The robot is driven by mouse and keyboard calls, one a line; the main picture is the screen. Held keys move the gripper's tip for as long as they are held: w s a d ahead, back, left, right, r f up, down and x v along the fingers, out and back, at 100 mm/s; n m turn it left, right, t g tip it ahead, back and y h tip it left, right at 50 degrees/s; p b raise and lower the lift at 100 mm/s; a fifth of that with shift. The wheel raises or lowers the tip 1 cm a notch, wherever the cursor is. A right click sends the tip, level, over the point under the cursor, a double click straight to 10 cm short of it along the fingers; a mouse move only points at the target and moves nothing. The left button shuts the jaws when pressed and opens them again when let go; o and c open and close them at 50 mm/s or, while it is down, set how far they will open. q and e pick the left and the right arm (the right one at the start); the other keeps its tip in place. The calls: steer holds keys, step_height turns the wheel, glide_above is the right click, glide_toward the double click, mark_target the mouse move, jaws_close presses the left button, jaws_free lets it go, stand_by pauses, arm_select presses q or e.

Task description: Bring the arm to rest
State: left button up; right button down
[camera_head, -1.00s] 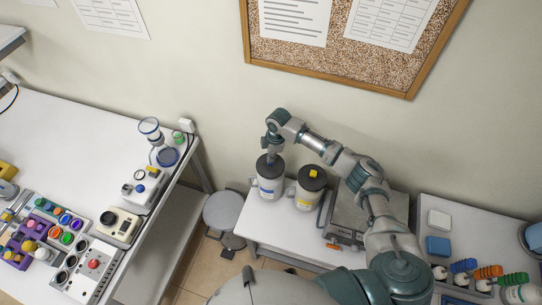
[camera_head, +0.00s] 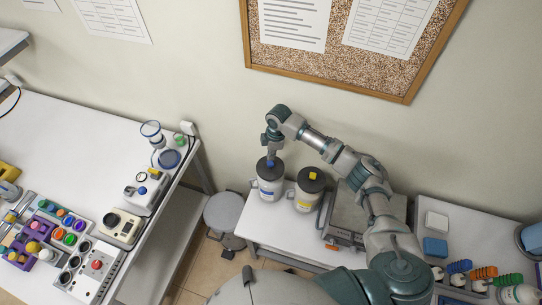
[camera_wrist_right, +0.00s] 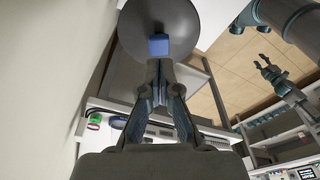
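My right gripper (camera_head: 271,155) points down at the dark lid of the left white canister (camera_head: 269,188). The blue knob (camera_head: 271,163) on that lid shows just below the fingertips. In the right wrist view, the right gripper (camera_wrist_right: 161,62) has its fingertips close together at the near edge of the blue knob (camera_wrist_right: 159,46). Whether they touch or hold it is unclear. The lid sits level on the canister. My left gripper (camera_wrist_right: 264,66) hangs at the upper right of the wrist view, its small fingers apart and empty; the head view does not show it.
A second white canister (camera_head: 307,197) with a yellow knob stands close to the right, by a grey metal device (camera_head: 347,213). A round stool (camera_head: 224,211) stands between the white tables. The left table (camera_head: 75,130) holds lab instruments. The wall is close behind the arm.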

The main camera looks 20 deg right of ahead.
steer(key=shift+r, duration=1.65)
